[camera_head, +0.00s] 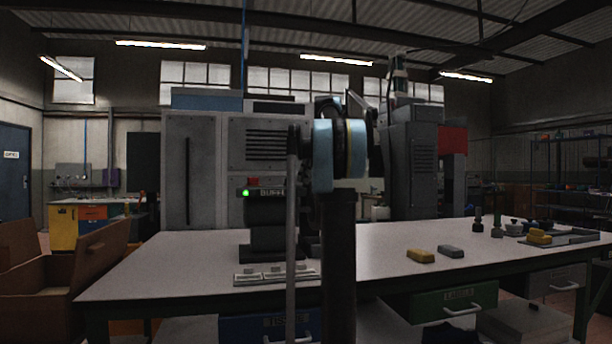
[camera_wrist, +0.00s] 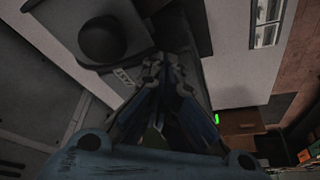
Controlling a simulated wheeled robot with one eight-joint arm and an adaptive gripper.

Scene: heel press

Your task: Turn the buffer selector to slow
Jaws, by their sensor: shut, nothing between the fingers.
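The buffer (camera_head: 268,222) is a dark machine on the bench, with a green light (camera_head: 245,192) and a partly covered "BUFF" label on its front. My arm stands in front of its right side. In the wrist view my gripper (camera_wrist: 167,64) is shut and empty, its fingertips over a grey surface. A dark round part (camera_wrist: 102,40) lies left of the fingertips, and small white marks (camera_wrist: 125,76) show just beside them. I cannot tell for sure which part is the selector or how it is set. The gripper cannot be made out in the head view.
The white bench (camera_head: 180,262) carries a pale tray (camera_head: 277,274) in front of the buffer. A yellow block (camera_head: 420,256) and a grey block (camera_head: 451,251) lie to the right. A large grey cabinet (camera_head: 203,165) stands behind, and an open brown box (camera_head: 60,265) at left.

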